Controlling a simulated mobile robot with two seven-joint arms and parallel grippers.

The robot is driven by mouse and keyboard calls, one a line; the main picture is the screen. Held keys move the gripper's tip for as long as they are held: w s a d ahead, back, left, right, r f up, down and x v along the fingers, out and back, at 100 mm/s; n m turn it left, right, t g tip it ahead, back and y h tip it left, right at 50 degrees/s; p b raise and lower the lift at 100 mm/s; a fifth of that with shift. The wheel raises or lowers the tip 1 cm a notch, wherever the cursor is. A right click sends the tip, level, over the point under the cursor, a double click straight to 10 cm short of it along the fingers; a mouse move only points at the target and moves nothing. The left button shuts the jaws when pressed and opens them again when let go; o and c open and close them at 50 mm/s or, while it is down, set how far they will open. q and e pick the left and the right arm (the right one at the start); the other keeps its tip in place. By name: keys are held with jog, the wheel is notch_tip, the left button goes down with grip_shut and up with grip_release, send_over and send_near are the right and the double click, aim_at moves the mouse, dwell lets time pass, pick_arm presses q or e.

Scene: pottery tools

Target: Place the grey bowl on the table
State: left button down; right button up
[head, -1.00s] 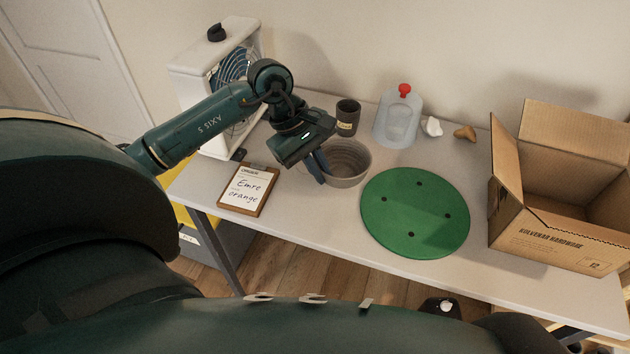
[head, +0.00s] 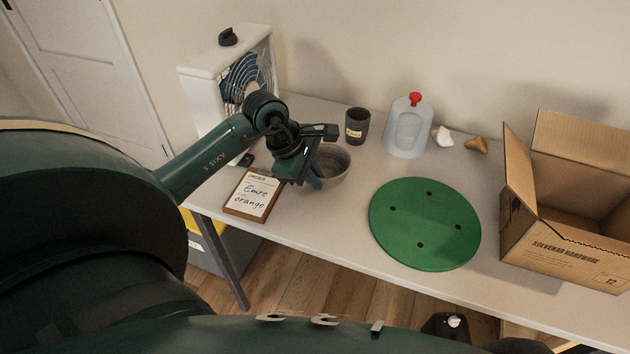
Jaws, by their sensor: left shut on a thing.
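The grey bowl (head: 335,166) is at the left part of the table (head: 310,222), between the clipboard and the green disc. It looks upright. My left gripper (head: 316,177) is at the bowl's left side, shut on its rim, with a blue finger showing against the wall. The gripper and wrist hide the bowl's left part. I cannot tell whether the bowl's base touches the table or hangs just above it.
A green disc (head: 425,223) lies to the right.

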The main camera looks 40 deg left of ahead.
pick_arm(q)
jog(key=shift+f, duration=0.95)
jog(key=c, duration=1.6)
grip_release()
jog(key=shift+f, duration=0.1)
jog(key=shift+r, duration=0.3)
jog(key=v, duration=1.1)
jog(key=shift+s+a+r, duration=0.1)
jog(key=shift+s+r, duration=0.1)
jog(key=shift+r, duration=0.1)
